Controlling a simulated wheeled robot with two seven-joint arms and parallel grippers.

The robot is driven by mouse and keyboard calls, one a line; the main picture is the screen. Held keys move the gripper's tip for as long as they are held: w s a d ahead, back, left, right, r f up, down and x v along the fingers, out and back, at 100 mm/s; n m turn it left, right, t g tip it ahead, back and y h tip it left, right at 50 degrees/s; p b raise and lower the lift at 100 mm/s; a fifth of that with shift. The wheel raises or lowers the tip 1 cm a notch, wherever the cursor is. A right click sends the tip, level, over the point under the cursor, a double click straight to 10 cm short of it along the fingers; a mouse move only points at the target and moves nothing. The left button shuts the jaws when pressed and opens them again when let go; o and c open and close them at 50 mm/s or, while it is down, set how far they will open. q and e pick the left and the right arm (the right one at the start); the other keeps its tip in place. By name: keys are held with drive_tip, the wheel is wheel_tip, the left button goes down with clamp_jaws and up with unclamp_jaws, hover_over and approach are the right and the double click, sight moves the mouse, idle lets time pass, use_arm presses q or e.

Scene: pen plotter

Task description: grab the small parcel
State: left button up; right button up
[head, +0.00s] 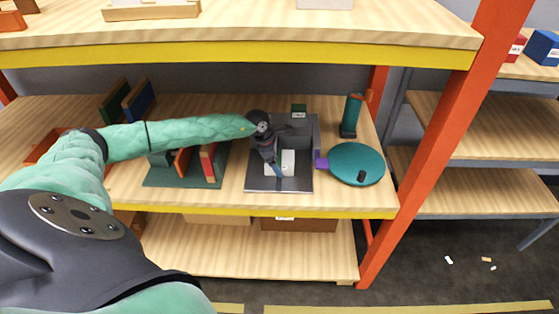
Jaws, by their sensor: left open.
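A small dark green box with a pale label (299,109), which looks like a small parcel, sits at the back of the grey pen plotter (254,183) on the middle shelf. My left arm reaches in from the left. My left gripper (277,170) is open and points down over the plotter bed, beside a white sheet (288,167). It is in front of the green box and apart from it. The gripper hides part of the bed and the sheet. My right gripper is not in view.
A dark green rack (160,178) with book-like slabs stands left. The orange post (425,150) bounds the shelf's right end; the upper shelf (240,40) hangs above.

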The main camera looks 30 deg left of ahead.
use_arm(q)
drive_tip(key=shift+f, duration=0.2)
drive_tip(key=c, duration=1.3)
drive_tip(key=shift+o, duration=0.2)
drive_tip(key=shift+r, duration=0.15)
